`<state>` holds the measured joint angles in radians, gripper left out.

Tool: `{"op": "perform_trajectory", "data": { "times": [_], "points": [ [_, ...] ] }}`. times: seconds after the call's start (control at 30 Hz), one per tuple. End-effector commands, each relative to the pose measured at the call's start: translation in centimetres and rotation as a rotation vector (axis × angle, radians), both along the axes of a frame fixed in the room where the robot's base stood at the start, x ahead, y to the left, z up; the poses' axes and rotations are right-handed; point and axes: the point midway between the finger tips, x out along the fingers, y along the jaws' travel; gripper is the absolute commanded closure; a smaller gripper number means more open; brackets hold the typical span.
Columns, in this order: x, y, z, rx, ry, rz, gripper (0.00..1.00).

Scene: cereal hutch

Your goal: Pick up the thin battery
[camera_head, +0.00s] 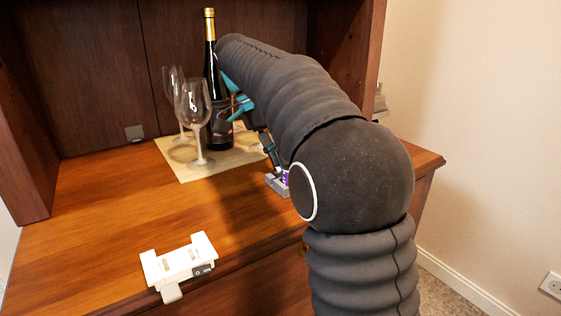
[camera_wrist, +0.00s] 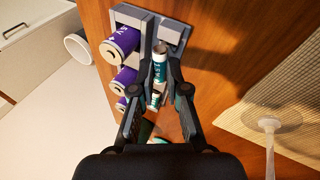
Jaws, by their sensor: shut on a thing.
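In the wrist view, the thin battery (camera_wrist: 159,71), teal and white, stands between the fingertips of my gripper (camera_wrist: 160,78). The gripper is shut on it near the grey battery holder (camera_wrist: 172,32). I cannot tell whether the battery still touches the holder. Thick purple batteries (camera_wrist: 121,42) sit in a row on the left side of the holder. Another small teal and white piece shows lower between the fingers. In the head view, my gripper (camera_head: 272,152) is partly hidden by my arm, above the grey holder (camera_head: 275,184).
A dark wine bottle (camera_head: 218,115) and two wine glasses (camera_head: 197,115) stand on a woven mat (camera_head: 200,171) close to my gripper. A white device (camera_head: 178,265) lies at the wooden counter's front edge. The counter's left part (camera_head: 95,205) is clear.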

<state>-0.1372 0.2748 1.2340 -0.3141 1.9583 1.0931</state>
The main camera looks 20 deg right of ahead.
Motion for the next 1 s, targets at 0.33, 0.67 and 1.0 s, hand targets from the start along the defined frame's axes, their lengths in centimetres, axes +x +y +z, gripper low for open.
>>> {"op": "perform_trajectory", "data": {
  "times": [0.33, 0.67, 1.0],
  "points": [
    [-2.0, -2.2, 5.0, 0.0, -0.004, -0.005, 1.0],
    [-6.0, -6.7, 8.5, 0.0, -0.003, -0.004, 1.0],
    [-7.7, -8.7, 10.0, -0.001, -0.001, -0.003, 1.0]
  ]
}}
